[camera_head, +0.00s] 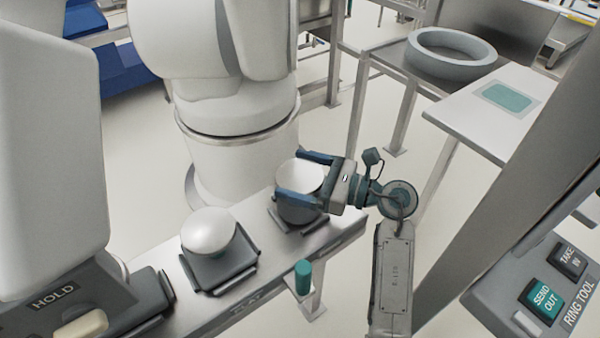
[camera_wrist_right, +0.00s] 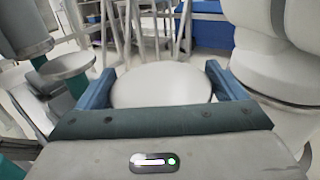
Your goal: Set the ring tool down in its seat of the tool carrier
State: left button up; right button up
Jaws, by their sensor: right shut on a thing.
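The held round piece (camera_head: 302,176), which I take for the ring tool, has a flat white top and a darker side. My right gripper (camera_head: 300,178) is shut on it, with a blue finger on either side. The white disc (camera_wrist_right: 160,84) also shows between the fingers in the right wrist view. It is over the right-hand dark seat (camera_head: 306,222) of the metal tool carrier (camera_head: 186,296). I cannot tell whether it touches the seat. My left gripper is not in view.
A teal post (camera_head: 303,276) stands at the carrier's near edge. A "RING TOOL" panel (camera_head: 535,300) is at lower right and a "HOLD" panel (camera_head: 62,300) at lower left. A large grey ring (camera_head: 451,70) lies on a far table. A thick white column (camera_head: 240,150) stands behind the carrier.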

jog(key=shift+f+b, duration=0.35)
dwell(0.6)
jog(key=o, duration=1.3)
jog(key=shift+f, duration=0.1)
